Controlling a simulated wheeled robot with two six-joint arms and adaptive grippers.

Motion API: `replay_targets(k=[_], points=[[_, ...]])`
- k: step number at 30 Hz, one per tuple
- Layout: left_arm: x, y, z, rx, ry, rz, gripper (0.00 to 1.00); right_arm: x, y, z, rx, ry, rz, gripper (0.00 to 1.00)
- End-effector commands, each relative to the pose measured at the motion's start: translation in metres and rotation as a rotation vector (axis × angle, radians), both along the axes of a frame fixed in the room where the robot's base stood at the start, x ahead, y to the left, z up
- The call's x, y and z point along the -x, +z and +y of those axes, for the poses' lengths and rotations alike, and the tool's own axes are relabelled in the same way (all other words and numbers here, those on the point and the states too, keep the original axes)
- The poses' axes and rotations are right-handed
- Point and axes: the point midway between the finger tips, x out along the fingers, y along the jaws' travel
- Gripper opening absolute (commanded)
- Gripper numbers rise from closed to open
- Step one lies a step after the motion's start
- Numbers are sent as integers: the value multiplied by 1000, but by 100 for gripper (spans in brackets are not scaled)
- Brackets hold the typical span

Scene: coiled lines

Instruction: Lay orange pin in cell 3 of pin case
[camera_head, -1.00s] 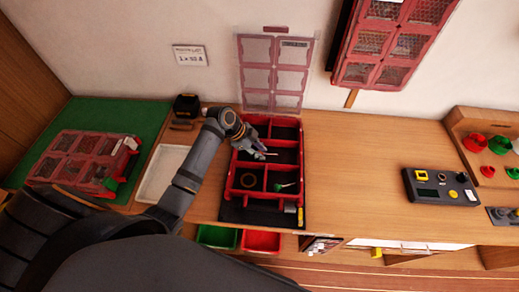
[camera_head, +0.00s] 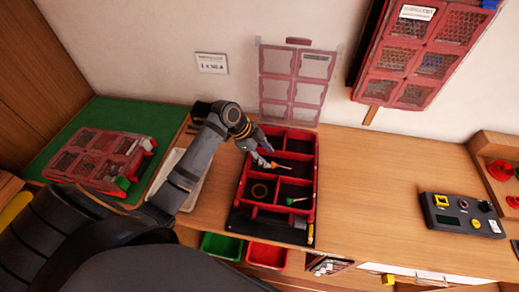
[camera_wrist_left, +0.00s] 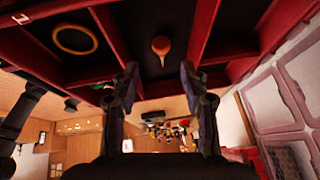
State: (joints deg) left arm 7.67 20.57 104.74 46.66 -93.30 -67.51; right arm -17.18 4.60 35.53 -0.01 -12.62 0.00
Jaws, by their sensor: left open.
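The pin case (camera_head: 315,170) is an open red box with dark-floored cells, its clear lid raised against the wall behind. The orange pin (camera_head: 281,166) is at a middle-row cell in the head view. In the left wrist view the orange pin (camera_wrist_left: 160,47) shows nearly end-on against that cell's dark floor, clear of the dividers. My left gripper (camera_head: 268,157) is over the case beside the pin. In the wrist view its fingers (camera_wrist_left: 158,80) are spread, with a gap between them and the pin beyond their tips. I cannot read the cell numbers.
A ring (camera_head: 259,191) and a green-tipped pin (camera_head: 297,200) lie in the nearer cells. A closed red case (camera_head: 100,158) lies on a green mat to the left. A dark control box (camera_head: 462,215) stands at the right, with bare bench between.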

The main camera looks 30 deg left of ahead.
Motion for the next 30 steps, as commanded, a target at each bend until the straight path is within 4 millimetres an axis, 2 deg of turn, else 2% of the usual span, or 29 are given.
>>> replay_targets(k=[1, 6, 10, 15, 30], points=[[2, 7, 8, -8, -1, -4, 45, 0, -6, 0, 0, 0, 0, 95], [11, 39, 23, -7, 0, -1, 45, 0, -13, 1, -1, 0, 0, 95], [14, 52, 28, -3, 1, 0, 45, 0, -15, 1, -1, 0, 0, 95], [15, 57, 29, 0, 1, 0, 45, 0, -15, 1, -1, 0, 0, 95], [15, 57, 29, 0, 0, 1, 45, -2, -14, 1, -1, -1, -3, 95]])
